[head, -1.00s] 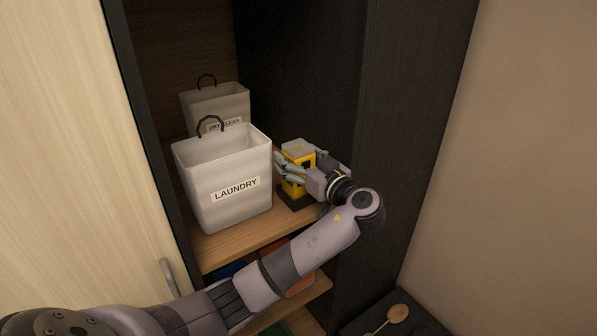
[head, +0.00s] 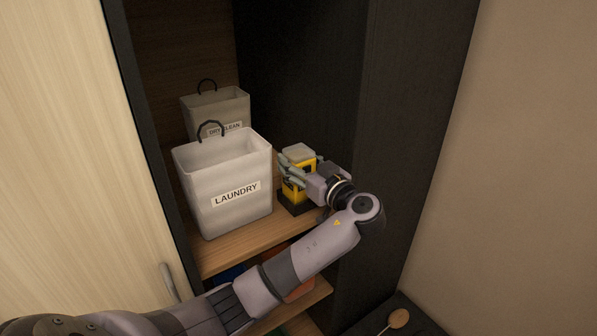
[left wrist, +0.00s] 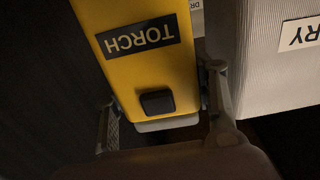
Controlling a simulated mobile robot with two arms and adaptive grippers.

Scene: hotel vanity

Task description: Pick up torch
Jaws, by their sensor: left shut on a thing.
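The torch (head: 299,165) is a yellow block with a pale top and a black part. It stands upright at a black base (head: 296,208) on the upper wooden shelf, right of the laundry bag. My left gripper (head: 301,172) is shut on the torch, with fingers on either side of it. In the left wrist view the torch (left wrist: 172,78) fills the middle, with its TORCH label upside down and a black button. I cannot tell whether the torch rests on the base or is slightly clear of it. My right gripper is not in view.
A white LAUNDRY bag (head: 222,190) stands close left of the gripper, with a DRY CLEAN bag (head: 216,108) behind it. A dark cabinet wall (head: 410,120) is close on the right. A lower shelf holds partly hidden items. A wooden spoon-like object (head: 398,318) lies at lower right.

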